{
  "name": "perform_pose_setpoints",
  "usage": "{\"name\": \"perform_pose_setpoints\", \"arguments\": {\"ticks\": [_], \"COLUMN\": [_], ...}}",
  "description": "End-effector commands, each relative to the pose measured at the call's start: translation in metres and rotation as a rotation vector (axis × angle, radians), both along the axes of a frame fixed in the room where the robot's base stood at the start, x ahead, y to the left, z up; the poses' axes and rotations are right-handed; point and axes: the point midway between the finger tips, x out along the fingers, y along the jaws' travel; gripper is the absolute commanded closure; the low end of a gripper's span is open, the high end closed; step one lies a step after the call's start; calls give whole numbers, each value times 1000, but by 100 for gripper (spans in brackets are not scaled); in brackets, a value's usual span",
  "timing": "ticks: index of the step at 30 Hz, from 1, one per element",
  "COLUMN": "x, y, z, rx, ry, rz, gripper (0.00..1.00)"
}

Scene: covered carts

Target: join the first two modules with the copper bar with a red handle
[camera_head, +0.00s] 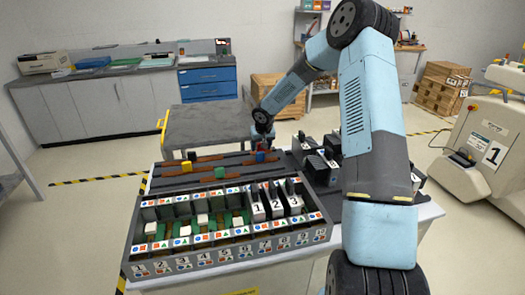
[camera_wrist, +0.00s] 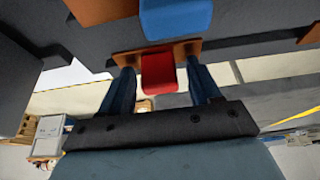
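The red handle (camera_wrist: 158,72) sits on a copper bar (camera_wrist: 186,50) in the wrist view. My gripper (camera_wrist: 163,82) has one finger on each side of the red handle, with a gap visible on both sides. In the head view my gripper (camera_head: 262,138) is low over the far right of the bar rack (camera_head: 205,172), behind the blue handle (camera_head: 260,157). Modules marked 1 (camera_head: 258,210), 2 (camera_head: 275,207) and 3 (camera_head: 294,203) stand side by side in the slotted box (camera_head: 230,255) in front of the rack.
Other copper bars with yellow (camera_head: 186,166) and green (camera_head: 219,173) handles lie on the rack. Dark modules (camera_head: 318,165) stand to its right, near my arm. A grey cart (camera_head: 205,125) stands behind. The blue handle (camera_wrist: 175,18) is close to my fingers in the wrist view.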

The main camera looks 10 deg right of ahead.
Motion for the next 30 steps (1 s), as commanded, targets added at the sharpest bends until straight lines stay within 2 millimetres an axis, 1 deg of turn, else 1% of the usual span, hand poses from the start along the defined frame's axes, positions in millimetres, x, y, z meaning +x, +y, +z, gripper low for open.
{"name": "perform_pose_setpoints", "arguments": {"ticks": [1, 2, 15, 22, 25, 28, 30], "x": [0, 0, 0, 0, 0, 0, 1], "y": [0, 0, 0, 0, -1, -1, -1], "z": [0, 0, 0, 0, 4, 15, 26], "rx": [0, 0, 0, 0, -1, -1, -1], "ry": [0, 0, 1, 0, -1, -3, -4], "rz": [0, 0, -1, -1, -1, -1, -2], "gripper": [43, 46, 88, 89, 89, 89, 89]}}
